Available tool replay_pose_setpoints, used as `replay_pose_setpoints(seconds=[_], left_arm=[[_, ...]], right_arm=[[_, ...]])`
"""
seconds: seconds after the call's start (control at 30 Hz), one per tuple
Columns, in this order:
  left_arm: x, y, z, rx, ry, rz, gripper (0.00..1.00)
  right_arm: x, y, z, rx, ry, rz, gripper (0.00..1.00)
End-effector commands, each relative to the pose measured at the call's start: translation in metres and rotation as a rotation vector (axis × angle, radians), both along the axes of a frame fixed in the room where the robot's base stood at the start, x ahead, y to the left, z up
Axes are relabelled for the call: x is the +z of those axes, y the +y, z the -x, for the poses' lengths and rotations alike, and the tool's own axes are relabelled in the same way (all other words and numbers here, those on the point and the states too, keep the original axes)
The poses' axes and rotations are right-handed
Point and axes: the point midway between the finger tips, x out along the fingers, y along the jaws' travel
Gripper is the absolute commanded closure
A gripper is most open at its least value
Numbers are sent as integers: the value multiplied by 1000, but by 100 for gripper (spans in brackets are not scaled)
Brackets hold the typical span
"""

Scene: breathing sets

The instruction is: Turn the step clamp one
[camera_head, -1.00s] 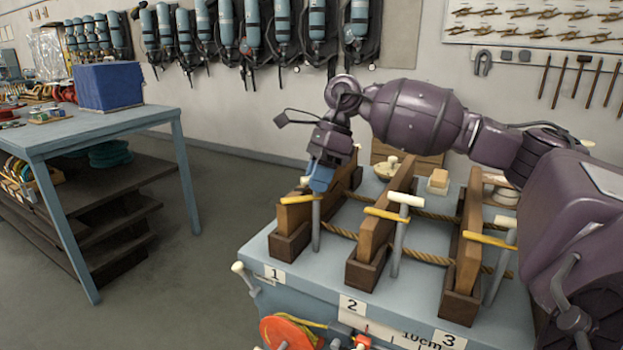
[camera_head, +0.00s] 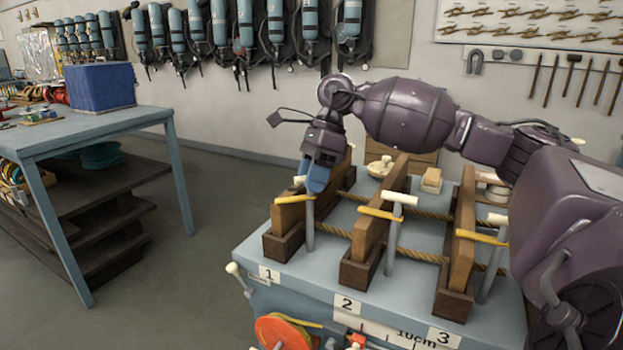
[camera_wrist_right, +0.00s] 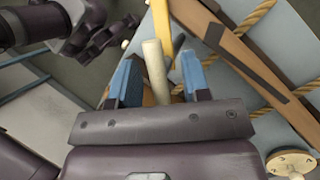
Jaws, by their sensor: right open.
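Step clamp one stands over the wooden board above label 1 (camera_head: 269,274), with a grey post (camera_head: 310,228), a yellow bar (camera_head: 295,199) and a pale handle. My right gripper (camera_head: 316,180) is at the top of this clamp and hides most of the handle. In the right wrist view, the two blue fingers of my right gripper (camera_wrist_right: 155,85) are apart, with the pale handle (camera_wrist_right: 154,66) between them. I cannot tell whether a finger touches it. The yellow bar also shows in the wrist view (camera_wrist_right: 163,25). My left gripper is not in the head view.
Clamps two (camera_head: 393,235) and three (camera_head: 490,260) stand to the right on the same blue bench (camera_head: 330,275). Ropes (camera_head: 420,255) run between the boards. A dish (camera_head: 381,168) and a block (camera_head: 431,181) lie behind. Another table (camera_head: 90,135) stands left, across open floor.

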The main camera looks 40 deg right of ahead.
Motion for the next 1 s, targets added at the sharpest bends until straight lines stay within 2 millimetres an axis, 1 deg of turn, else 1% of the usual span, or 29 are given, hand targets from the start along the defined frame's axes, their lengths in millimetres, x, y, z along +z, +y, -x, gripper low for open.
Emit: replay_pose_setpoints(seconds=[0.17,0.4,0.6,0.8,1.0], left_arm=[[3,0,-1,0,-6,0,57],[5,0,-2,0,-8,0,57],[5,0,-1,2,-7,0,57],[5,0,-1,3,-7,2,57],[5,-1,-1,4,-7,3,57]], right_arm=[[22,-10,0,-2,-5,1,57],[62,-28,0,-2,-4,-1,57],[86,-39,0,0,-3,-1,57],[95,-44,1,0,0,-1,57],[95,-45,1,0,1,0,57]])
